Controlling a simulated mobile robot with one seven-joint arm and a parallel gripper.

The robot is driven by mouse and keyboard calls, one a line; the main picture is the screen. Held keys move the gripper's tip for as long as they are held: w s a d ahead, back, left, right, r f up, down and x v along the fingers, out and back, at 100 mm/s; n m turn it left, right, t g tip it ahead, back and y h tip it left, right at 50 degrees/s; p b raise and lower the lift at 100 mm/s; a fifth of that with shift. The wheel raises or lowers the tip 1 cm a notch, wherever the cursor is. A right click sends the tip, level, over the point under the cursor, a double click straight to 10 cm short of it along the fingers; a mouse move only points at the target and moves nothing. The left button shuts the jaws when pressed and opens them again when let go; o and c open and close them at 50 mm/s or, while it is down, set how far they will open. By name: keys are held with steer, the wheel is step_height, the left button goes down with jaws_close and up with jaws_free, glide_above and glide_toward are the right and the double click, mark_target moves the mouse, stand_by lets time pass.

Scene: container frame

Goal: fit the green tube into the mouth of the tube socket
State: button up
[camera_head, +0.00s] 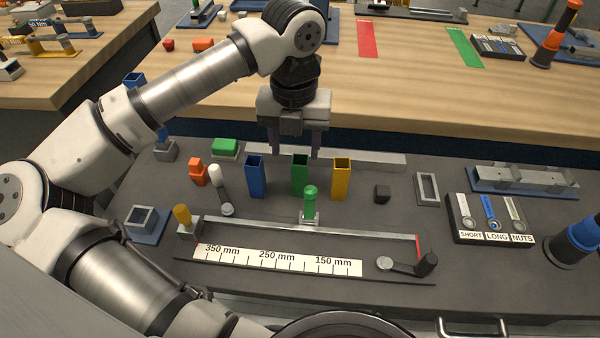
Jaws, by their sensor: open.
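The green tube (300,178), square and open-topped, stands upright on the dark bench between a blue tube (256,178) and a yellow tube (341,181). My gripper (296,152) points down with its fingers apart, one to each side of the green tube's top in the picture. I cannot tell whether the fingertips are above, behind or level with its rim. Nothing shows between the fingers. What looks like the tube socket, a grey square-mouthed block (134,224) on a blue plate (151,239), stands at the left; its mouth looks empty.
A ruled slide (270,260) with a green-knobbed slider (310,198) lies in front of the tubes. A grey bar (375,159) runs behind them. A white-tipped lever (218,185) and orange block (198,174) lie between socket and tubes. A parts tray (490,238) is at right.

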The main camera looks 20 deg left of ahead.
mark_target(300, 173)
step_height(300, 173, down, 3)
steer(key=shift+f, duration=0.1)
steer(key=shift+w+d+f+p, duration=0.15)
steer(key=shift+f+p, duration=0.45)
steer(key=shift+f, duration=0.7)
steer(key=shift+w+d+f+p, duration=0.15)
steer(key=shift+f+p, duration=0.4)
steer(key=shift+f, duration=0.75)
steer(key=c, duration=1.1)
